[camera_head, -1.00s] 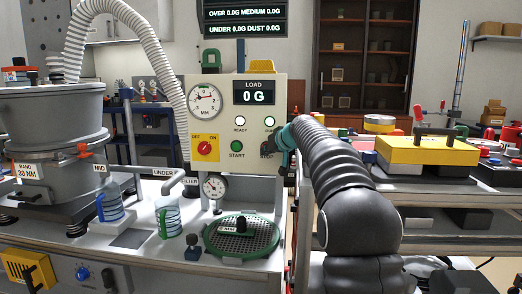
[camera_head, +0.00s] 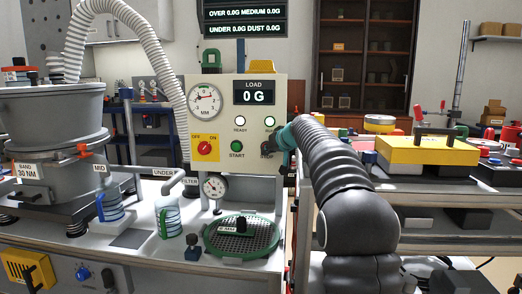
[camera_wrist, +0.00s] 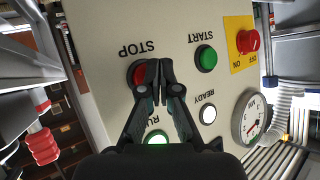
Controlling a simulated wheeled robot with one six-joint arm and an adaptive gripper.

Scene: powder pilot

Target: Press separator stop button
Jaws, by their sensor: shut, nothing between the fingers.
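The separator control panel (camera_head: 218,118) is a cream box with a gauge, a display reading LOAD 0 G, lamps and buttons. In the wrist view the red stop button (camera_wrist: 135,75) sits under the STOP label, partly hidden by my gripper. My gripper (camera_wrist: 156,64) is shut and empty, its tips over the right part of the stop button; whether they touch it I cannot tell. In the head view the gripper's end (camera_head: 280,148) covers most of the stop button. The green start button (camera_wrist: 206,58) is beside it, and the run lamp (camera_wrist: 157,139) glows green.
The red on/off knob (camera_wrist: 248,41) is on a yellow plate on the same panel. A green-rimmed sieve (camera_head: 242,250) and a striped cup (camera_head: 168,217) stand on the bench below. A yellow block (camera_head: 427,150) is on the right-hand bench.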

